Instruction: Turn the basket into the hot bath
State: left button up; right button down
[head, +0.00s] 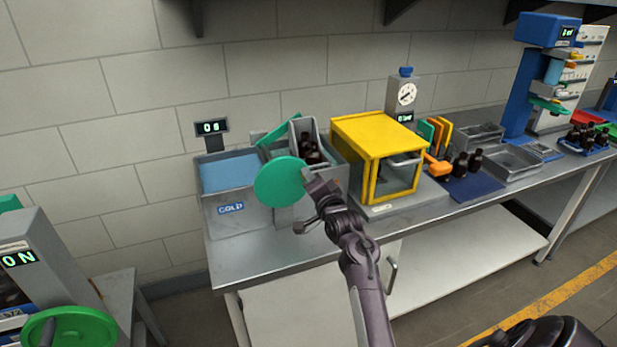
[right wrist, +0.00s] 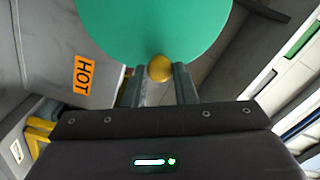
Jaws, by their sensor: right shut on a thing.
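A green disc (head: 280,182) faces me in front of the baths. In the right wrist view it shows at the top (right wrist: 155,25), with a gold knob (right wrist: 159,68) at its edge. My right gripper (head: 312,184) is shut on the knob. The grey basket (head: 295,132) stands up behind the disc with dark bottles (head: 309,150) inside. The cold bath (head: 230,172) with blue liquid is on the left. The hot bath is to its right, mostly hidden by disc and gripper; its HOT label (right wrist: 84,75) shows in the right wrist view. My left gripper is out of view.
A yellow-framed box (head: 375,140) stands close to the right of the baths. A small display (head: 212,128) rises behind the cold bath. Bottles on a blue mat (head: 470,187) and metal trays lie farther right. A green wheel (head: 70,327) is at lower left.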

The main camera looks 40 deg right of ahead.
jog(key=shift+s+d+f+m+p, duration=0.15)
jog(key=shift+f+m, duration=0.55)
jog(key=shift+m, duration=0.45)
jog(key=shift+w+d+f+m+p, duration=0.1)
jog(key=shift+f+m, duration=0.65)
jog(key=shift+m, duration=0.35)
jog(key=shift+s+d+f+m+p, duration=0.15)
jog(key=shift+f+m, duration=0.55)
jog(key=shift+m, duration=0.45)
jog(key=shift+f, duration=0.15)
jog(key=c, duration=1.2)
grip_release()
jog(key=shift+w, duration=0.1)
